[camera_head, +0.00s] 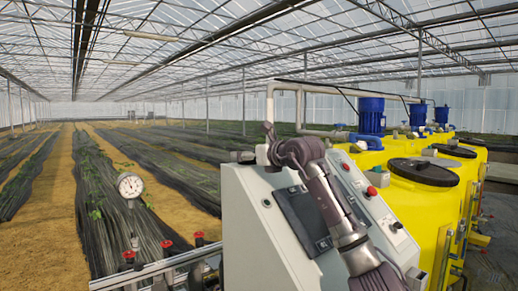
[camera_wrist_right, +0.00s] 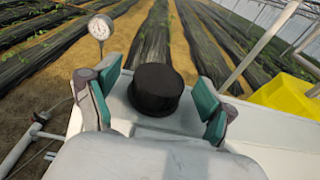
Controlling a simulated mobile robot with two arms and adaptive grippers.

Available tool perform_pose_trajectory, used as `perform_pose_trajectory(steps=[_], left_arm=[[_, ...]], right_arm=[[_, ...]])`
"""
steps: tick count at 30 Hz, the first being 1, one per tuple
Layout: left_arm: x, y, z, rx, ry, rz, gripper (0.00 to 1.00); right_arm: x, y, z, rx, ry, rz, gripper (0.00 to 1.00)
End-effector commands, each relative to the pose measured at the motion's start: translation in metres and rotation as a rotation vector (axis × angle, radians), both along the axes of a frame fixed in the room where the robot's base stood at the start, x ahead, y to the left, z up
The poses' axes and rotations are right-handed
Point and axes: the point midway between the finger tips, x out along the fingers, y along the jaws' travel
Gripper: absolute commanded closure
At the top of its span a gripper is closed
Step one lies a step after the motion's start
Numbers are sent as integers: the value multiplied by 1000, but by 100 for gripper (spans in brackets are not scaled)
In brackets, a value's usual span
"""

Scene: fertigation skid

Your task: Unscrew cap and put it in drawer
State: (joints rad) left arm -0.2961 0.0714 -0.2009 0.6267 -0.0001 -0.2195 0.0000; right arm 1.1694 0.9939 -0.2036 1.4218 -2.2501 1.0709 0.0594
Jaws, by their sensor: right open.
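A black round cap (camera_wrist_right: 156,90) stands on a pale grey surface in the right wrist view. My right gripper (camera_wrist_right: 158,86) is open, with its green-padded fingers on either side of the cap and gaps visible on both sides. In the head view my right arm reaches up from the lower right across the grey control cabinet (camera_head: 262,235), with the right gripper (camera_head: 258,153) by its upper left edge. The cap cannot be made out clearly there. I cannot identify a drawer in either view. My left gripper is not in view.
A pressure gauge (camera_head: 130,185) and red-handled valves (camera_head: 166,244) stand left of the cabinet. Yellow tanks (camera_head: 412,205) with black lids and blue motors (camera_head: 371,115) stand to the right. Crop rows fill the left background.

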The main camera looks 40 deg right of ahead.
Motion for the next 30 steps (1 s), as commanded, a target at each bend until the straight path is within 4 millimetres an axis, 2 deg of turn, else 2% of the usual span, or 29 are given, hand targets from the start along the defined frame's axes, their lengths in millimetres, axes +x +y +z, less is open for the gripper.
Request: perform_pose_trajectory(steps=[4,13,24,30], left_arm=[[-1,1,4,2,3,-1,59],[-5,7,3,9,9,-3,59],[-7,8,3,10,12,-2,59],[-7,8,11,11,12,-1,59]], right_arm=[[9,-1,-1,-1,0,0,17],[10,-1,-2,-1,0,-1,19],[10,-1,-2,-1,0,0,80],[10,-2,0,1,3,45,81]])
